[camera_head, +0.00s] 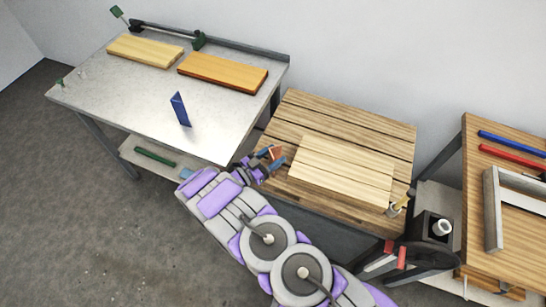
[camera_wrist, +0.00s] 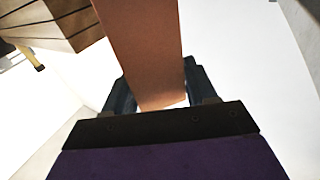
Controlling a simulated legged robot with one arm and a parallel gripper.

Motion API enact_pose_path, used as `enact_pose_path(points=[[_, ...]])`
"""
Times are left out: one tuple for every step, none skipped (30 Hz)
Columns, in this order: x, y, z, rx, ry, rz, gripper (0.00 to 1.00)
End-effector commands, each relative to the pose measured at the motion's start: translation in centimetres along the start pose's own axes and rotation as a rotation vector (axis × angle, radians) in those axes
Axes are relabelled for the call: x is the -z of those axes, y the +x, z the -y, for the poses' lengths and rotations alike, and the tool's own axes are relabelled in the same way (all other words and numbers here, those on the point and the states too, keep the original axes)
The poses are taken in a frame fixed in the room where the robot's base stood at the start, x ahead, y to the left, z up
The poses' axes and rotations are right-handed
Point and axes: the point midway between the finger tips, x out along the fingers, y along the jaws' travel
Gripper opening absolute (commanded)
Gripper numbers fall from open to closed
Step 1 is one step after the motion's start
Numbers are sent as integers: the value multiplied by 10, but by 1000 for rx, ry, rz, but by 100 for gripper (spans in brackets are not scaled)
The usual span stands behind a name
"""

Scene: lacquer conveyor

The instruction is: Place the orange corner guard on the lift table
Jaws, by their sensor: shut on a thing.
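My gripper (camera_head: 266,163) is shut on the orange corner guard (camera_head: 277,152). In the wrist view the guard (camera_wrist: 145,50) is a long flat orange-brown piece between the dark jaws (camera_wrist: 158,95), reaching away from them. In the head view only a small part of the guard shows beside the fingers. The gripper is over the left edge of a low table with a slatted wood top (camera_head: 345,122), which looks like the lift table. I cannot tell its height above the slats. A pale board (camera_head: 343,170) lies on this table.
A grey bench (camera_head: 120,100) on the left holds a blue corner guard (camera_head: 180,109), a pale board (camera_head: 145,51) and an orange-brown board (camera_head: 222,72). A wooden bench (camera_head: 500,210) with a grey frame (camera_head: 493,210) stands right. The slats behind the pale board are clear.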

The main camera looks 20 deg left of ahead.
Motion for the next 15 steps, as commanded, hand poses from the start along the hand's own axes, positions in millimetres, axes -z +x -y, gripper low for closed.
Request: enact_pose_path(points=[[-1,1,-2,2,0,7,21],[0,2,-3,2,2,8,21],[0,3,-4,1,3,10,21],[0,4,-6,1,3,10,59],[1,4,-6,1,3,11,62],[1,4,-7,1,3,11,66],[1,4,-7,1,3,10,69],[1,4,-6,1,3,10,72],[1,3,-5,1,2,9,75],[1,2,-4,1,2,8,78],[0,2,-3,1,2,7,81],[0,1,-2,1,0,6,82],[0,0,-1,1,-1,5,82],[-1,-1,0,1,-3,4,82],[-1,-1,0,1,-3,4,82]])
